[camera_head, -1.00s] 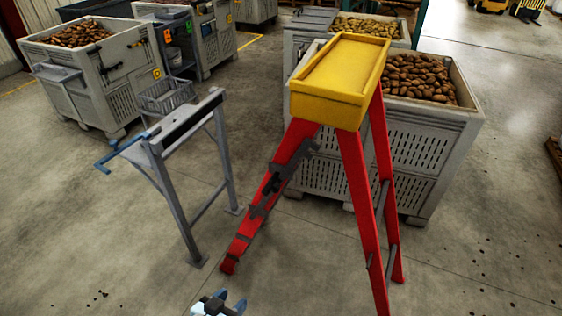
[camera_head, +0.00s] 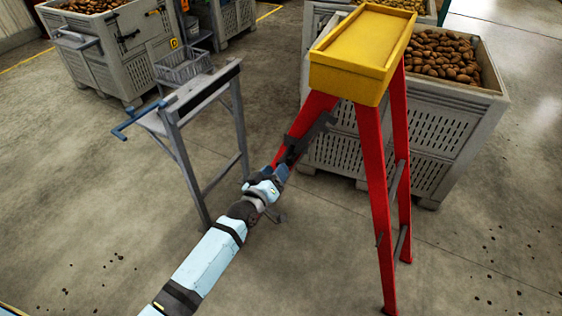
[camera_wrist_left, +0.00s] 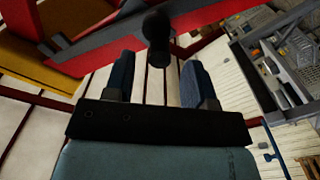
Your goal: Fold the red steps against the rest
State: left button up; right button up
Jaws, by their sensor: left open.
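The red steps stand spread open with a yellow top (camera_head: 360,58). Their right-hand red legs (camera_head: 373,190) come down to the floor. The left-hand red leg (camera_head: 308,116) slants down and left, with dark fittings along it; its lower part is hidden behind my left gripper (camera_head: 279,171). That gripper is at this leg. In the left wrist view my left gripper (camera_wrist_left: 159,84) is open. A dark, round-ended part (camera_wrist_left: 157,38) shows between and beyond its fingers, with a red bar (camera_wrist_left: 190,20) above. I cannot tell whether they touch. My right gripper is out of view.
A grey metal stand (camera_head: 240,120) with a blue handle is left of the steps. A grey crate of potatoes (camera_head: 455,133) stands close behind them. Another potato crate (camera_head: 110,60) is at back left. The floor in front and to the right is clear.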

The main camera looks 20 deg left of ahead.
pick_arm(q)
jog(key=shift+x, duration=1.95)
jog(key=shift+s, duration=0.1)
grip_shut()
